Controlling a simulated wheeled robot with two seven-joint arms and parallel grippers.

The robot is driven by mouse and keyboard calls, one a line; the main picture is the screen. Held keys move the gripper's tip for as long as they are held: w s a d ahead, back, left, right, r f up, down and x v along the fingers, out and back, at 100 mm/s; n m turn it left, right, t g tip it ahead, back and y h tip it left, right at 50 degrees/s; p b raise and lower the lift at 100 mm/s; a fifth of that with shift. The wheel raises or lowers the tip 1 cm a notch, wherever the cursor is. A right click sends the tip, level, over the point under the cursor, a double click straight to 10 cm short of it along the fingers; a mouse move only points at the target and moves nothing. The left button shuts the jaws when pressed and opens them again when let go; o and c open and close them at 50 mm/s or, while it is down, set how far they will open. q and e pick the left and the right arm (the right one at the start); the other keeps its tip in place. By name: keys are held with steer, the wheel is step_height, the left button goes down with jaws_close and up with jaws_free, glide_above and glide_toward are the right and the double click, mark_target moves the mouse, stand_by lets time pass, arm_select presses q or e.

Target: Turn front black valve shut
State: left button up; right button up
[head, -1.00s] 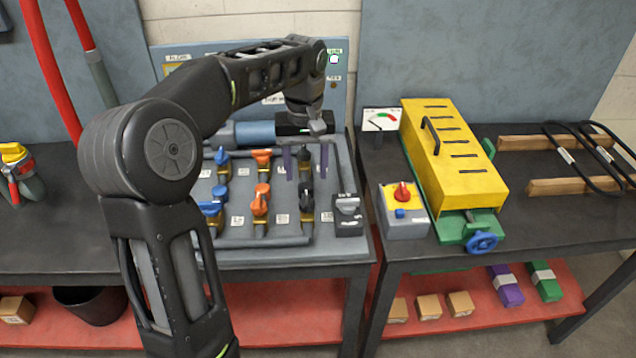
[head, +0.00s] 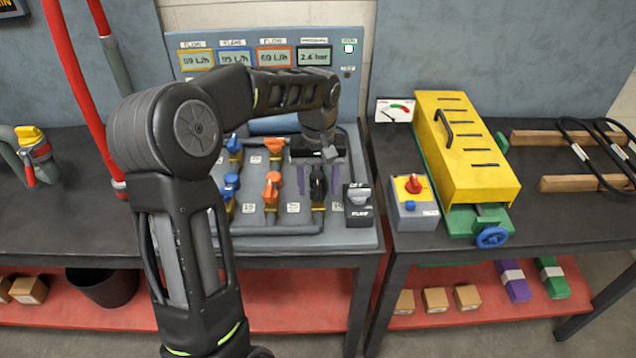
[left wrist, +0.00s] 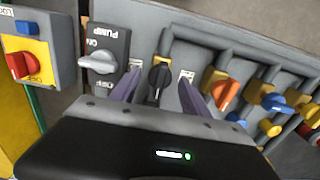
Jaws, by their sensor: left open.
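The front black valve (head: 318,182) sits in the near row of the panel, on a brass body in the right-hand pipe column. My left gripper (head: 319,188) is open above it, its two purple fingers to either side of the handle. In the left wrist view the black handle (left wrist: 159,77) shows between the spread fingertips (left wrist: 159,84), with a gap on each side. The handle points roughly along its pipe. The back black valve is hidden by my gripper. My right gripper is not in view.
Orange valves (head: 271,186) and blue valves (head: 230,184) stand to the left. The grey pump switch (head: 357,198) is close on the right. Raised pipes border the panel. A switch box (head: 413,205) and a yellow-covered machine (head: 465,150) stand on the right table.

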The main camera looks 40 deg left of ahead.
arm_select(q)
steer(key=shift+c, duration=0.2)
jaws_close()
stand_by(0.4)
